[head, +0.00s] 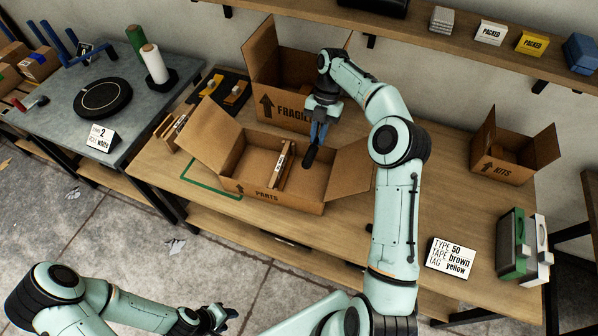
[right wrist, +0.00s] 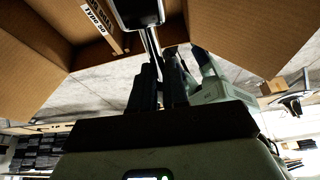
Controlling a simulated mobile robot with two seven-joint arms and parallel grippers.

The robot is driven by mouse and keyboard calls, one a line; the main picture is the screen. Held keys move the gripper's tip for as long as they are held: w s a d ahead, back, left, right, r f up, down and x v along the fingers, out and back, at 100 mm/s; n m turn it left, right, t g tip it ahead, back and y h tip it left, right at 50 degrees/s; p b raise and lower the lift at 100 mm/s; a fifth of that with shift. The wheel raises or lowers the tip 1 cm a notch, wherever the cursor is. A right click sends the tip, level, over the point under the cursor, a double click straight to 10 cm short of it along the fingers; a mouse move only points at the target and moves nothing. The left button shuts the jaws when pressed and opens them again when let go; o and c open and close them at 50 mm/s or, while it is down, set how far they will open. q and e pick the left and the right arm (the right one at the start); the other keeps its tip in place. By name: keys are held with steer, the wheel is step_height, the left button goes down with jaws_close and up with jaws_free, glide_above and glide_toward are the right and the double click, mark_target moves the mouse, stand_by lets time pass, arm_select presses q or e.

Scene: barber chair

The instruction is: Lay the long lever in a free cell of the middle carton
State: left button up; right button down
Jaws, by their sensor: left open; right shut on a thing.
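My right gripper (head: 319,118) is shut on the long lever (head: 319,135), which hangs down with its dark handle end over the right part of the open PARTS carton (head: 268,197). In the right wrist view the lever's thin shaft (right wrist: 153,42) runs from between the fingers (right wrist: 160,92) to a dark, thick end. The carton has upright cardboard dividers (head: 283,166), one bearing a TYPE 50 label (right wrist: 98,16). The space right of them looks empty; parts of the carton floor are hidden. My left gripper (head: 222,318) is open and empty, low in front of the table.
The taller FRAGILE carton (head: 270,108) stands open behind. The KITS carton (head: 497,170) is at the right. A sign (head: 450,257) and green and white tape holders (head: 518,247) stand at the front right. A shelf (head: 410,37) runs above the table.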

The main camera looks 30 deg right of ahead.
steer(key=shift+f, duration=0.4)
steer(key=shift+s+f+b, duration=0.2)
steer(key=shift+f+b, duration=0.55)
steer(key=shift+f, duration=8.75)
arm_select(q)
steer(key=s+f, duration=0.2)
steer(key=shift+s, duration=0.35)
steer(key=shift+w+r, duration=0.15)
steer(key=shift+r, duration=0.05)
arm_select(e)
steer(key=shift+f, duration=0.2)
steer(key=shift+f, duration=0.35)
steer(key=c, duration=1.1)
jaws_free()
arm_select(q)
steer(key=shift+w+r, duration=0.1)
